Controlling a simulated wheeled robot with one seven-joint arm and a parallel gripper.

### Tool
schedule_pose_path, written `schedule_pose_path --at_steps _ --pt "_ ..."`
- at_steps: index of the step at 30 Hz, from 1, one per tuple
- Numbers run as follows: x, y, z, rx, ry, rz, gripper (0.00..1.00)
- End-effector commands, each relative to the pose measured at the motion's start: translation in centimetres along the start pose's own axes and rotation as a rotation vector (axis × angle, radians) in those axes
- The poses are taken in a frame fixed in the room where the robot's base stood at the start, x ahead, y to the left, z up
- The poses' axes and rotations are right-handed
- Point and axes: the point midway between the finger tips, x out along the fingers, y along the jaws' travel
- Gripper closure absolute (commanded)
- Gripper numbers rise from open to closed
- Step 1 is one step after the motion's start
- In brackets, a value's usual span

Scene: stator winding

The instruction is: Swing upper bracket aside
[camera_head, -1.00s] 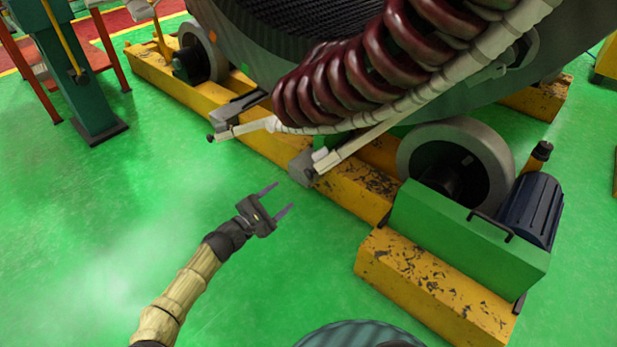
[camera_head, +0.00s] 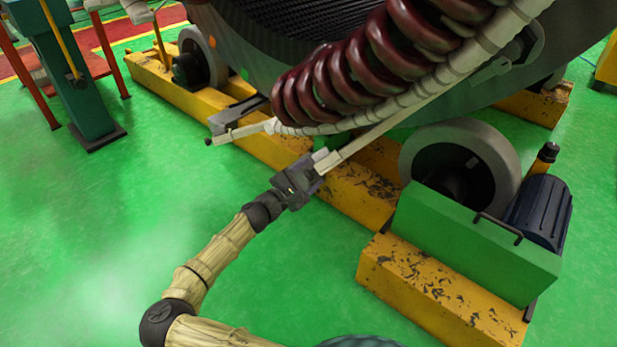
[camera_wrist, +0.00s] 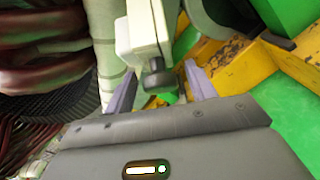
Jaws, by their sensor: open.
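Two pale bracket bars run along the underside of the large drum. One bar (camera_head: 345,151) ends right in front of my gripper (camera_head: 303,180); the other bar (camera_head: 243,131) ends further left, by a dark grey plate. I cannot tell which one is the upper bracket. In the wrist view, my gripper (camera_wrist: 160,74) is open. A pale block (camera_wrist: 143,35) with a dark round knob (camera_wrist: 154,80) on its end lies between the two fingers. Whether a finger touches it I cannot tell. In the head view my gripper hides the bar's end block.
Dark red coils (camera_head: 372,58) and a pale ribbed tube hang just above the bars. A yellow beam (camera_head: 345,195) runs underneath. A grey roller (camera_head: 450,135) and green motor housing (camera_head: 470,240) stand to the right.

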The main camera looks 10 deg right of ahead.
Motion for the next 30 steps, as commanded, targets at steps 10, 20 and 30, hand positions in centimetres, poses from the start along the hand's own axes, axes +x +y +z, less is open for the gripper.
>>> schedule_pose_path --at_steps 10,20,30 --pt "-0.1 0.0 0.0 0.0 0.0 0.0 0.94" --pt "-0.5 0.2 0.8 -0.001 0.011 0.0 1.0" --pt "-2.2 0.2 3.0 -0.002 0.06 -0.001 1.0"
